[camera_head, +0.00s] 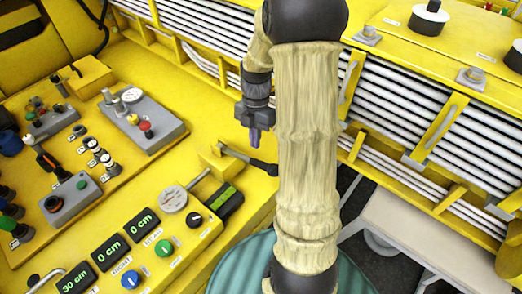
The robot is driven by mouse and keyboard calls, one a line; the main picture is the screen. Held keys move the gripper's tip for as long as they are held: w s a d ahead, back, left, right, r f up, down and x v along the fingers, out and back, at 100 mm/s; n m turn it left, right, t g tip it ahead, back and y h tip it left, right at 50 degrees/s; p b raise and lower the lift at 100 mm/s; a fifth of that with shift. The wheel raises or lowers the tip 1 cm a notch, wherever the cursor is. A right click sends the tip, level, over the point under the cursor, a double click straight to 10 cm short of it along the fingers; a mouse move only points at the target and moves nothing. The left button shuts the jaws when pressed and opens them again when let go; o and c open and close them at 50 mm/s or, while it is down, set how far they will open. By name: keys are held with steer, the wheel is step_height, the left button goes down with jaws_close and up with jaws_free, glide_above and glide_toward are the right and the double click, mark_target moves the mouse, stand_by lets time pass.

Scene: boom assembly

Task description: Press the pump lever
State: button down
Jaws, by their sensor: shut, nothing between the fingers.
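A dark lever (246,158) with a black end sticks out to the right from a yellow block (214,157) on the yellow console. No label on it can be read, so I cannot tell for certain that it is the pump lever. My gripper (255,140) points down, its purple-grey fingertips shut and empty. In the picture the tips are just above the middle of the lever. I cannot tell whether they touch it. My pale arm link stands in front, right of the lever, and the lever's end reaches close to its edge.
A second lever (60,86) stands by a yellow box at the back left. Grey button boxes (145,122), knobs and a panel with green displays (110,250) fill the console's left side. White pipes (410,105) in yellow brackets run behind my arm. A pale bench (400,225) is right.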

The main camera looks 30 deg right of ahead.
mark_target(260, 165)
steer(key=f, duration=0.2)
steer(key=s+f+p, duration=0.1)
steer(key=f, duration=0.1)
steer(key=f+p, duration=0.1)
steer(key=f, duration=0.1)
steer(key=shift+s+d, duration=0.2)
steer(key=shift+d, duration=0.2)
steer(key=shift+f, duration=0.1)
